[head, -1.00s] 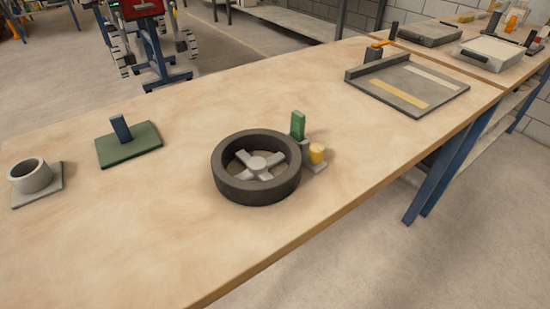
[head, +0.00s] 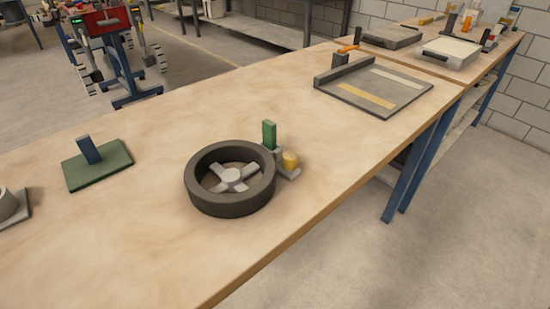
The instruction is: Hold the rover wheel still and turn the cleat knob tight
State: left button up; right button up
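The rover wheel (head: 231,203) is a dark grey ring with pale spokes and a round hub. It lies flat on the wooden workbench (head: 110,235), near its front edge. A green upright block (head: 269,134) stands behind the knob at the wheel's far right rim. Neither of my grippers is in the head view.
A green mat with a blue upright post (head: 98,165) lies left of the wheel. A grey cup-like piece (head: 8,204) is cut off at the left edge. A grey tray (head: 374,88) sits further right. The bench between wheel and tray is clear.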

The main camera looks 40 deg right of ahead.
aim_at(290, 158)
jog(key=k+l+u, duration=0.15)
jog(key=k+l, duration=1.1)
jog(key=i, duration=0.5)
